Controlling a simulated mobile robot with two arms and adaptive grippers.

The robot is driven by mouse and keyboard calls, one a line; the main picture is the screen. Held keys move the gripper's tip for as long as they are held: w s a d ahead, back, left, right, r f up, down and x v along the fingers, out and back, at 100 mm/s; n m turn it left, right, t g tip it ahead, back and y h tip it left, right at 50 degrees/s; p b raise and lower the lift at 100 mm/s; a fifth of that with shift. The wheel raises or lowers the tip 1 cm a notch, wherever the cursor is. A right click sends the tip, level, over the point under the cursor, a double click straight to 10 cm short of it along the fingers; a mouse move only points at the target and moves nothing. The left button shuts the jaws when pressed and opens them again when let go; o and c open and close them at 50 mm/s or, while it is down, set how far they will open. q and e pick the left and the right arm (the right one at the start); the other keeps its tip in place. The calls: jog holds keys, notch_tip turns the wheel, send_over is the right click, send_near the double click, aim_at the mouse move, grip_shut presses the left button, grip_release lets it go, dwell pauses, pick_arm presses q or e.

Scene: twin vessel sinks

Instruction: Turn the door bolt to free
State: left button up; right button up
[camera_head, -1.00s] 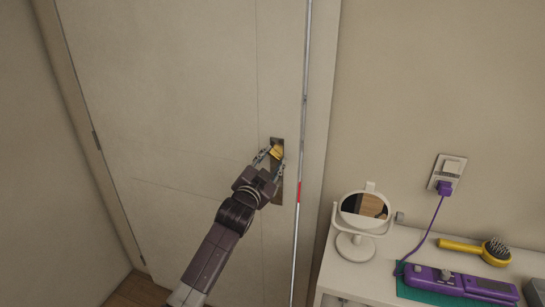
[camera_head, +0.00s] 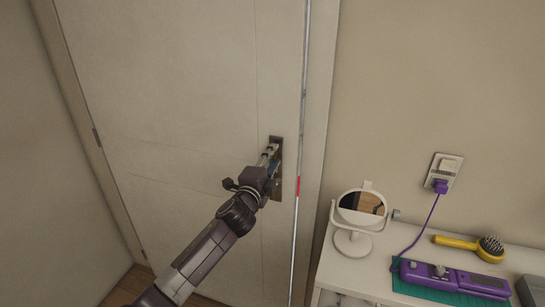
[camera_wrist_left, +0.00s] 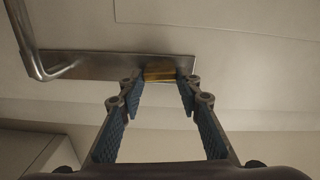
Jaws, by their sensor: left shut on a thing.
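The door bolt is a brass-coloured turn piece (camera_wrist_left: 159,74) on a long metal plate (camera_wrist_left: 95,65) in the left wrist view. The plate also shows on the pale door in the head view (camera_head: 276,141). My left gripper (camera_head: 271,158) is at the plate, and its blue-padded fingers (camera_wrist_left: 159,92) sit at either side of the brass piece, shut on it. In the head view the fingers hide the bolt. A bent metal lever handle (camera_wrist_left: 33,45) stands out from the plate in the wrist view. My right gripper is not in view.
A white counter (camera_head: 350,275) at the right holds a round mirror (camera_head: 361,208), a yellow brush (camera_head: 456,242) and a purple appliance (camera_head: 455,277) plugged into a wall outlet (camera_head: 444,171).

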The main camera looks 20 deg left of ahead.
pick_arm(q)
jog(key=shift+m, duration=0.5)
jog(key=o, duration=1.2)
jog(key=shift+c, duration=0.2)
jog(key=shift+s, duration=0.15)
jog(key=s, duration=1.1)
jog(key=shift+s+a, duration=0.2)
jog(key=shift+s, duration=0.15)
jog(key=shift+f, duration=0.1)
